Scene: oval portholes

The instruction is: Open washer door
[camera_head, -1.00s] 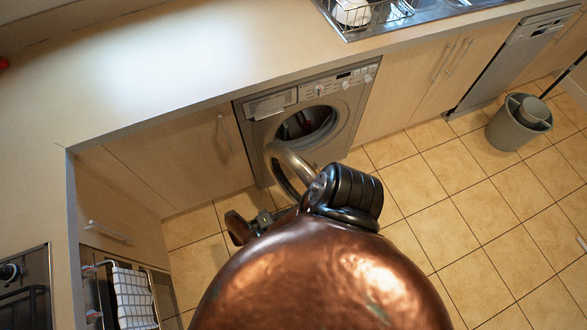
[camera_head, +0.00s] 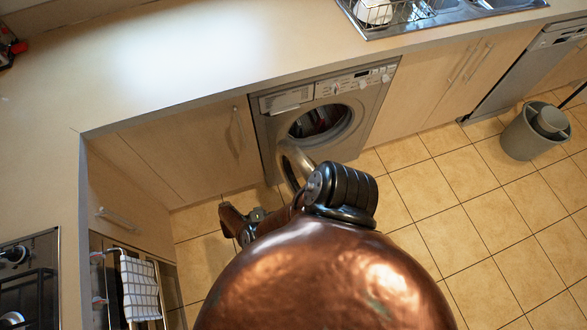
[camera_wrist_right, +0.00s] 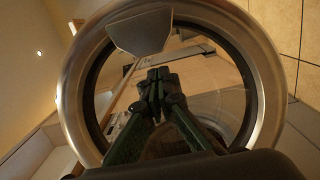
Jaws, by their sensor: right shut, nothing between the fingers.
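The grey washer (camera_head: 375,98) stands under the counter, with its round drum opening (camera_head: 320,122) uncovered. Its round door (camera_head: 293,163) stands swung out from the front, partly hidden behind my copper arm in the head view. In the right wrist view the door's metal ring (camera_wrist_right: 76,95) fills most of the picture, with a flat grey tab (camera_wrist_right: 142,32) at its top. My right gripper (camera_wrist_right: 155,76) is shut and empty, its fingertips in front of the ring's middle; I cannot tell whether it touches the door.
The counter (camera_head: 200,60) runs above the washer, with cupboards (camera_head: 190,150) on both sides. A grey bin (camera_head: 525,135) stands on the tiled floor (camera_head: 430,195) at the right. An oven rail with a checked towel (camera_head: 140,288) is at lower left.

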